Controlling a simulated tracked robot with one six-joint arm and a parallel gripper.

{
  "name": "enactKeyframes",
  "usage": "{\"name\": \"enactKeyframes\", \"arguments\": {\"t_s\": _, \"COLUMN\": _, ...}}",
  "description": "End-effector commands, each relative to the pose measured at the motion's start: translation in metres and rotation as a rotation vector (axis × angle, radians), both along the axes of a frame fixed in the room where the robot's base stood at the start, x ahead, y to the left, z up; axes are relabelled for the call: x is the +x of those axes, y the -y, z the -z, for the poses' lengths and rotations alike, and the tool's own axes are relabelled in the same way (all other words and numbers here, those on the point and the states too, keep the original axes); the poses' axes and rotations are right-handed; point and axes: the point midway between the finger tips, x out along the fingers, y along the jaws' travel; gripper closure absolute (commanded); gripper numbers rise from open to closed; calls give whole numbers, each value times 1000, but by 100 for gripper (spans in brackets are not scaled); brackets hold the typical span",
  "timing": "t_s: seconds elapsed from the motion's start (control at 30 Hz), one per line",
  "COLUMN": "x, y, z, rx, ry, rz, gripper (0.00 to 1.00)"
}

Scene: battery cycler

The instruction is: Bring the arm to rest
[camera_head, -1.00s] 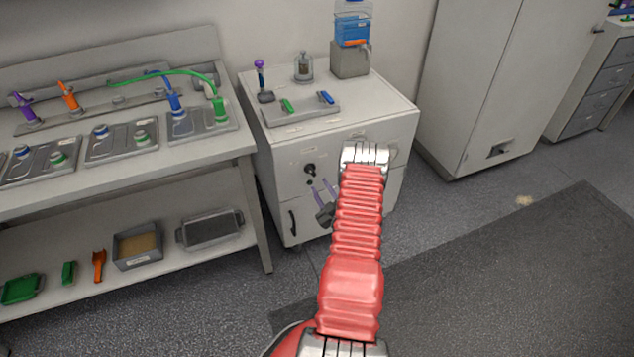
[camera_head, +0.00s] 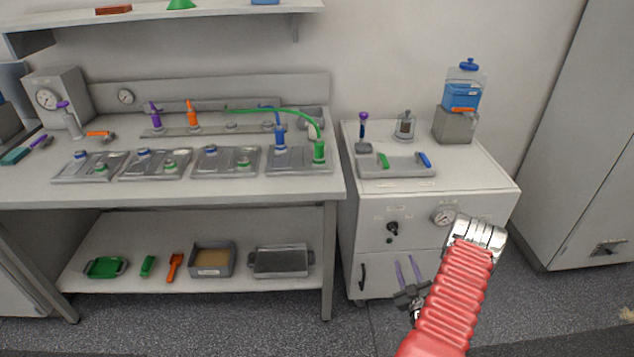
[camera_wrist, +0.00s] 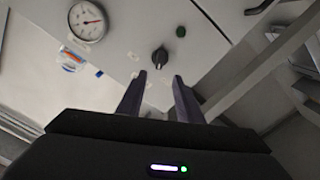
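My arm (camera_head: 455,300), red and ribbed with a metal joint, rises at the lower right of the head view in front of the white cabinet. My gripper (camera_head: 406,272) shows beside it with two purple fingers spread apart, in front of the cabinet's lower front. In the wrist view my gripper (camera_wrist: 158,82) points toward the cabinet front, its fingers apart with nothing between them. A dark knob (camera_wrist: 160,58) appears just beyond the fingertips; I see no contact.
The white cabinet (camera_head: 455,190) carries a tray (camera_head: 397,171) and a blue bottle (camera_head: 462,95). The workbench (camera_head: 200,193) at left holds several metal plates, with bins on its lower shelf. A round gauge (camera_wrist: 88,20) is on the cabinet front. Dark floor lies below.

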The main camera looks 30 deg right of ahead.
Motion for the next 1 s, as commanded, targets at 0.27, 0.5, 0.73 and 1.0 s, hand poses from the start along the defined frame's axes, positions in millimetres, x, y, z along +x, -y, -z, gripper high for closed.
{"name": "enactKeyframes", "arguments": {"t_s": 0.27, "x": 0, "y": 0, "z": 3, "rx": 22, "ry": -2, "rz": 0, "gripper": 67}}
{"name": "enactKeyframes", "arguments": {"t_s": 0.5, "x": -8, "y": -2, "z": 53, "rx": 182, "ry": -138, "rz": 24, "gripper": 67}}
{"name": "enactKeyframes", "arguments": {"t_s": 0.73, "x": -41, "y": -21, "z": 120, "rx": 430, "ry": -351, "rz": 102, "gripper": 67}}
{"name": "enactKeyframes", "arguments": {"t_s": 1.0, "x": -69, "y": -34, "z": 129, "rx": 645, "ry": -561, "rz": 200, "gripper": 67}}
